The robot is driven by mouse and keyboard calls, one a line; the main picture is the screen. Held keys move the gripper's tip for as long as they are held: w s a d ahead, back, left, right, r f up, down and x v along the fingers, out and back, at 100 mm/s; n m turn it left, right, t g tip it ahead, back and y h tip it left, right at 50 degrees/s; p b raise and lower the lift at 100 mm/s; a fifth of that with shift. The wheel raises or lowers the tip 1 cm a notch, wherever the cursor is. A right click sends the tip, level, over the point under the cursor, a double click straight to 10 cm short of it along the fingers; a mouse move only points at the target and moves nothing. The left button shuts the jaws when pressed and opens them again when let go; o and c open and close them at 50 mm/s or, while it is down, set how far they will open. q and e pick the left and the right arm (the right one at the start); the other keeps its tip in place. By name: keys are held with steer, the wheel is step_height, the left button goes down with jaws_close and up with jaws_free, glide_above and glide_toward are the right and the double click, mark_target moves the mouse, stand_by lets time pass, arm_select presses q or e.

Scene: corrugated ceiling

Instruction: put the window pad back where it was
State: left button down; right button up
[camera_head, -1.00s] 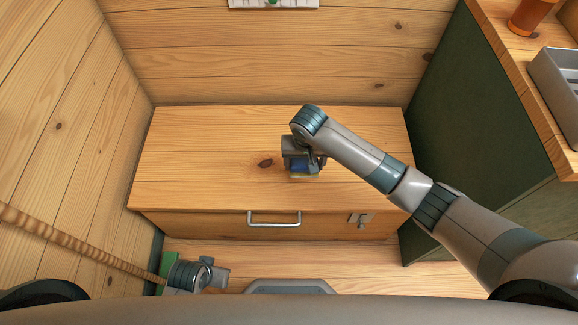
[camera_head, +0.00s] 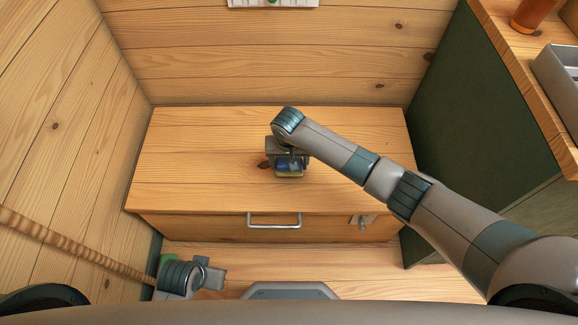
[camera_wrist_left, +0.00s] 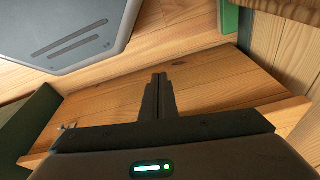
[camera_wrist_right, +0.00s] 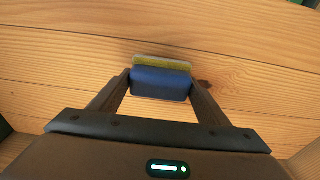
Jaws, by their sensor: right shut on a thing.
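The window pad (camera_wrist_right: 160,85) is a small blue block with a yellow sponge-like edge. My right gripper (camera_wrist_right: 160,86) is shut on it, one finger at each end. In the head view the pad (camera_head: 290,167) and the right gripper (camera_head: 288,163) are over the middle of the wooden chest top (camera_head: 200,160); I cannot tell whether the pad touches it. My left gripper (camera_head: 216,278) is low at the front left, below the chest top. In the left wrist view its fingers (camera_wrist_left: 161,85) are together with nothing between them.
The chest front has a metal handle (camera_head: 273,221) and a latch (camera_head: 362,221). The chest top around the right gripper is clear. A green cabinet (camera_head: 465,140) with a wooden counter stands at right, bearing an orange cup (camera_head: 529,14) and a grey tray (camera_head: 562,85). Plank walls enclose the back and left.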

steer(key=shift+f, duration=1.2)
arm_select(q)
steer(key=shift+v, duration=1)
steer(key=shift+w, duration=0.1)
arm_select(e)
steer(key=o, duration=1.3)
arm_select(q)
steer(key=shift+f, duration=0.1)
arm_select(e)
steer(key=shift+r, duration=0.45)
arm_select(q)
step_height(320, 180, down, 6)
steer(key=p, duration=0.2)
steer(key=shift+w+f, duration=0.15)
steer(key=shift+w, duration=0.15)
arm_select(e)
steer(key=r, duration=0.3)
steer(key=s+r, duration=0.1)
steer(key=r, duration=0.7)
steer(key=shift+s, duration=0.35)
